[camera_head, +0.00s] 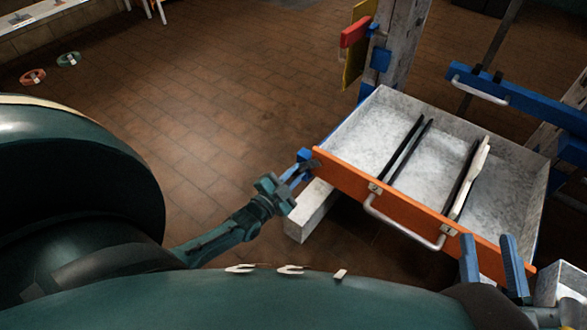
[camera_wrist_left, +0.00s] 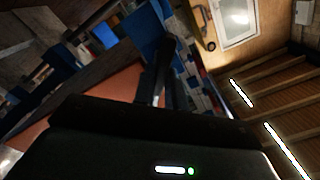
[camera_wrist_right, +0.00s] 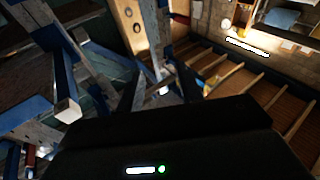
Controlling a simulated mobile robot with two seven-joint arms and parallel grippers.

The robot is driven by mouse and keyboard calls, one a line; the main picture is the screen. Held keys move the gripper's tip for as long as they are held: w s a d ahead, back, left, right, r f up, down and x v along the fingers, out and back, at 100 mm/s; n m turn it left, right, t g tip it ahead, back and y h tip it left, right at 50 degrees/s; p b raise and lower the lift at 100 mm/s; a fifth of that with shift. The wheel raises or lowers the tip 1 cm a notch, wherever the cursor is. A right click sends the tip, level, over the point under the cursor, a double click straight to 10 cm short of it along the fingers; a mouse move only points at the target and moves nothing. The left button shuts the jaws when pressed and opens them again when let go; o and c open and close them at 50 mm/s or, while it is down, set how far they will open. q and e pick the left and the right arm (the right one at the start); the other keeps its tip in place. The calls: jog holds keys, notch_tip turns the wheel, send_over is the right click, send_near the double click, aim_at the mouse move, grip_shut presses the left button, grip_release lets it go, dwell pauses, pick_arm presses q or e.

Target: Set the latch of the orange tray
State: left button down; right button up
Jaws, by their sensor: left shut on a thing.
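The orange tray (camera_head: 341,183) is a pale, speckled open drawer with an orange front and a light bar handle (camera_head: 402,222). My left gripper (camera_head: 302,168) is at the left end of the orange front, shut on a small dark and blue piece there, which looks like the latch (camera_head: 310,163). The fingers cover much of this piece, so its setting cannot be told. The orange front (camera_wrist_left: 105,100) also shows in the left wrist view, beside a dark finger. My right gripper (camera_head: 491,265) is near the right end of the front, its blue fingers apart with orange showing between them.
Dark divider bars and a pale slat (camera_head: 470,178) lie in the tray. A speckled post (camera_head: 398,45) with a red block (camera_head: 355,32) stands behind it. A blue bar with a handle (camera_head: 520,100) is at the right. The tiled floor (camera_head: 200,90) at the left is mostly clear.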

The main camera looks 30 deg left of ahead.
pick_arm(q)
jog(key=m, duration=0.6)
jog(key=f+m, duration=0.1)
jog(key=m, duration=0.2)
jog(key=shift+d, duration=0.2)
jog(key=shift+m, duration=0.4)
jog(key=c, duration=1.4)
grip_release()
jog(key=shift+r, duration=0.1)
jog(key=shift+c, duration=0.2)
